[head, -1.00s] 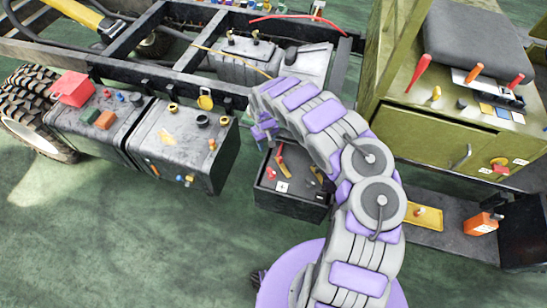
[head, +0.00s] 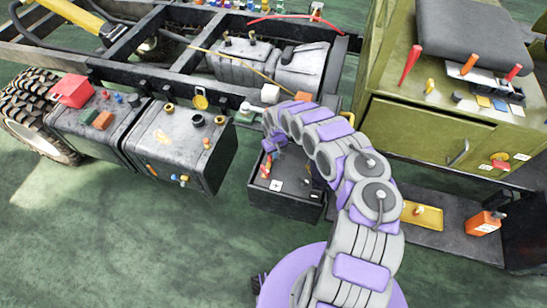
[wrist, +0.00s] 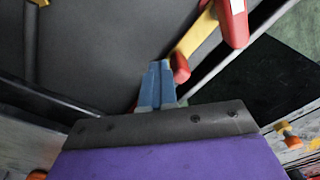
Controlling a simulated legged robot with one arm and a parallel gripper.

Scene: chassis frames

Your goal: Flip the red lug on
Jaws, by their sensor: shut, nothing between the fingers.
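In the wrist view, a red lug (wrist: 235,18) sits at the upper right on the end of a yellow strip (wrist: 195,38). A smaller red end (wrist: 180,68) of that strip lies close beside my fingertips. My gripper (wrist: 157,78) is shut and empty, its blue fingers together; I cannot tell whether they touch the red end. In the head view, my gripper (head: 277,142) is over the dark battery box (head: 285,204). Small red parts (head: 265,168) show in the box just below it, and my arm hides some of the box's right side.
The black chassis rail (head: 180,75) runs behind the box. A green cabinet (head: 430,130) and a low shelf with an orange container (head: 483,223) stand right. The floor in front is clear.

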